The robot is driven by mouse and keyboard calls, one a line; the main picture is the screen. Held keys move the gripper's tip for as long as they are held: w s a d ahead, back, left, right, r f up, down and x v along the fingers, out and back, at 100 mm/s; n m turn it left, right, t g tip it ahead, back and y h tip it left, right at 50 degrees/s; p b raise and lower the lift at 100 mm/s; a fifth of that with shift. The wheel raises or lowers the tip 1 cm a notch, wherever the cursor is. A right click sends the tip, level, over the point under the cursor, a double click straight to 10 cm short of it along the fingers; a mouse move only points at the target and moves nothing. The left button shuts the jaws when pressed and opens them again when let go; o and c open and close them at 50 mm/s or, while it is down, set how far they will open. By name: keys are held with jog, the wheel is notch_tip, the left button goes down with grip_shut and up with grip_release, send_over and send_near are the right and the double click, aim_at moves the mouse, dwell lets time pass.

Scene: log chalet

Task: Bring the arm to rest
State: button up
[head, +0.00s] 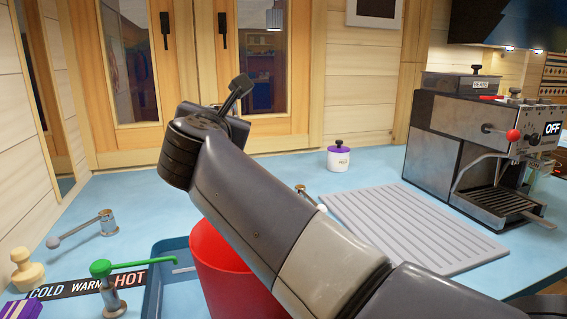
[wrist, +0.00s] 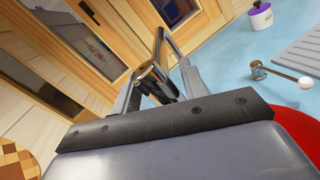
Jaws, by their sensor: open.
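My gripper (head: 238,90) is at the upper end of my raised arm, above the counter and in front of the wooden doors. In the wrist view my gripper (wrist: 160,72) shows two grey fingers standing apart. A dark, shiny piece shows between them; I cannot tell whether it is part of the gripper. In the head view the arm runs from the lower right up to the left, crossing in front of a red container (head: 222,270) and the sink area.
The blue counter (head: 130,190) holds a green-handled tap (head: 125,265), a grey-handled tap (head: 85,228), a white pot with a purple lid (head: 338,157), a grey ribbed drainboard (head: 420,225) and an espresso machine (head: 470,140). The wooden doors (head: 195,75) stand behind.

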jog(key=shift+w+a, duration=0.1)
jog(key=shift+w, duration=1.25)
jog(key=shift+d, duration=0.25)
